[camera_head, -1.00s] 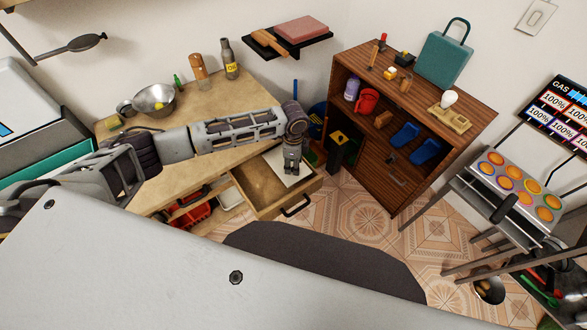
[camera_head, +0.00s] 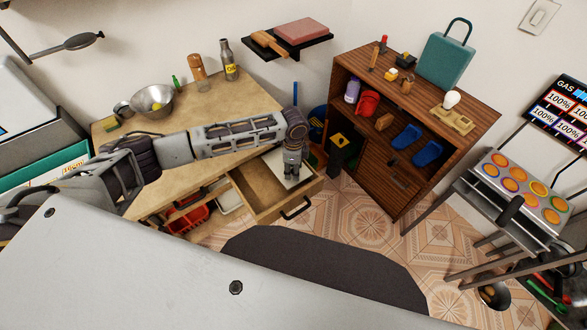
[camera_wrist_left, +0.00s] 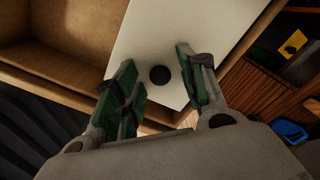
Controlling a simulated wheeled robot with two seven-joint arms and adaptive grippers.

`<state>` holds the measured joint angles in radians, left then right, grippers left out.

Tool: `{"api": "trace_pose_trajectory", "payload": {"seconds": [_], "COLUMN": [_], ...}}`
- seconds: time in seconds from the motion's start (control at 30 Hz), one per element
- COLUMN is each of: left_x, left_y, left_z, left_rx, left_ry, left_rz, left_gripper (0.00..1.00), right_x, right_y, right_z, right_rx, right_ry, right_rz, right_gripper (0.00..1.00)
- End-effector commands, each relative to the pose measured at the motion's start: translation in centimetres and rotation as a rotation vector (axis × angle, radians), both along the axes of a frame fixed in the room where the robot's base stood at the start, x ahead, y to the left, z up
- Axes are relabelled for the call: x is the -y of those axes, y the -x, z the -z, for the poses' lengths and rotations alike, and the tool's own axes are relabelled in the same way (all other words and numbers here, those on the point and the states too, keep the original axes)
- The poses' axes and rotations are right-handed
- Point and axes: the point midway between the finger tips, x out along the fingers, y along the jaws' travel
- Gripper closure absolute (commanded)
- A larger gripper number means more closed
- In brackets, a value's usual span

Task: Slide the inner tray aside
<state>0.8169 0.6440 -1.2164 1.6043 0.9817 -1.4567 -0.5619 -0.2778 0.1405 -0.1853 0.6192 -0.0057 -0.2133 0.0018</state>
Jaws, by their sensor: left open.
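The inner tray (camera_head: 286,164) is a pale flat panel with a dark round knob at the right end of the open wooden drawer (camera_head: 262,206). It also shows as a white panel (camera_wrist_left: 178,35) in the left wrist view, with its black knob (camera_wrist_left: 160,75). My left gripper (camera_head: 291,172) points down over the tray. In the left wrist view its green-padded fingers (camera_wrist_left: 160,88) are apart, one on each side of the knob. I cannot tell whether they touch the tray. The left part of the drawer is bare. My right gripper is not in view.
The wooden table (camera_head: 215,105) holds a metal bowl (camera_head: 153,101) and bottles at the back. A brown cabinet (camera_head: 400,130) stands to the right of the drawer. Tiled floor (camera_head: 350,225) is clear between the drawer and a stove-like stand.

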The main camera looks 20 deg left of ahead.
Motion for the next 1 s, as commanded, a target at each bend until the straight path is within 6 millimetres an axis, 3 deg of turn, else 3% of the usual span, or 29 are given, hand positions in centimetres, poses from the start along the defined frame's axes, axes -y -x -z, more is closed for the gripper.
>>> {"api": "trace_pose_trajectory", "payload": {"seconds": [0.07,0.4,1.0], "left_x": [0.0,0.0,-0.8], "left_y": [0.0,0.0,1.0], "left_z": [0.0,0.0,-0.1], "left_rx": [0.000,0.000,-0.002], "left_ry": [0.000,0.000,-0.001], "left_rz": [0.000,0.000,-0.001], "left_gripper": [0.60,1.00,1.00], "right_x": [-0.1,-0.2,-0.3], "right_y": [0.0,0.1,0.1], "right_z": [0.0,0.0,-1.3], "right_rx": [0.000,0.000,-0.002], "right_ry": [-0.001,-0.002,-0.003], "right_rz": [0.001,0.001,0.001], "right_gripper": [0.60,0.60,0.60]}}
